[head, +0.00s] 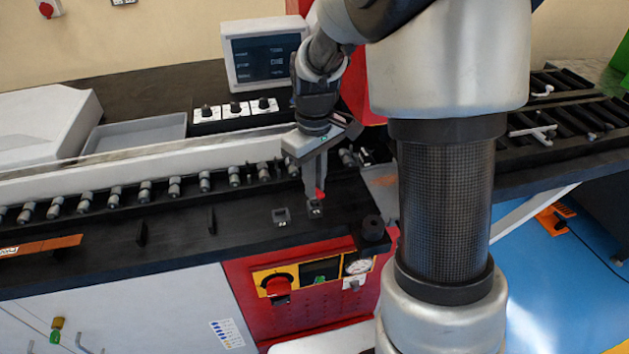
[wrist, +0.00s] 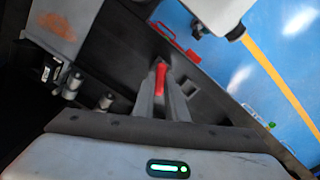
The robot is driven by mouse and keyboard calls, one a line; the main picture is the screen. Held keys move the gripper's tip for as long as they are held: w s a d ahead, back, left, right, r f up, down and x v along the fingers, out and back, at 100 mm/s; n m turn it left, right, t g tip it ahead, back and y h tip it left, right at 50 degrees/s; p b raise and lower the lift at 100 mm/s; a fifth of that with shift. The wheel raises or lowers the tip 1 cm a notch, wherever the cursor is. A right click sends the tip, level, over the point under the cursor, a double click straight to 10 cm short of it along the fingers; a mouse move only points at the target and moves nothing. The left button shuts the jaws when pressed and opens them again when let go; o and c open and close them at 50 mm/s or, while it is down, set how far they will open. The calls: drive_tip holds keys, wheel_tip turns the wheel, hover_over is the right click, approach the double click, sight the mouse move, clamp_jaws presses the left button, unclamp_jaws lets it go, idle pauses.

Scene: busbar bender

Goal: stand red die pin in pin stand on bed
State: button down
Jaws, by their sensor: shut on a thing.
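The red die pin (head: 320,194) is between the fingertips of my gripper (head: 315,184), which points down over the black bed (head: 240,226). In the wrist view the red pin (wrist: 160,77) shows lengthwise between the two fingers of my gripper (wrist: 162,88). A small dark stand (head: 316,209) is on the bed directly below the pin.
A row of grey rollers (head: 174,187) runs behind the bed. A copper-coloured bar (head: 40,246) lies at the far left.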

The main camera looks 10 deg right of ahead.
drive_tip(key=shift+f+b, duration=0.5)
drive_tip(key=shift+f, duration=0.25)
drive_tip(key=c, duration=1.7)
unclamp_jaws()
drive_tip(key=shift+r, duration=0.1)
wheel_tip(320, 180, up, 17)
drive_tip(key=shift+r+p, duration=0.2)
drive_tip(key=shift+p, duration=0.45)
drive_tip(key=s+r+m+t+p, duration=0.1)
drive_tip(key=s+m+t, duration=0.1)
drive_tip(key=s, duration=0.4)
drive_tip(key=s+r+m+t+p, duration=0.1)
drive_tip(key=s+m, duration=0.1)
drive_tip(key=s, duration=0.4)
drive_tip(key=s+r+m+t+p, duration=0.1)
drive_tip(key=s+m+t, duration=0.1)
drive_tip(key=s, duration=0.4)
drive_tip(key=shift+s+r+t, duration=0.1)
drive_tip(key=shift+s+t, duration=0.1)
drive_tip(key=shift+t, duration=0.1)
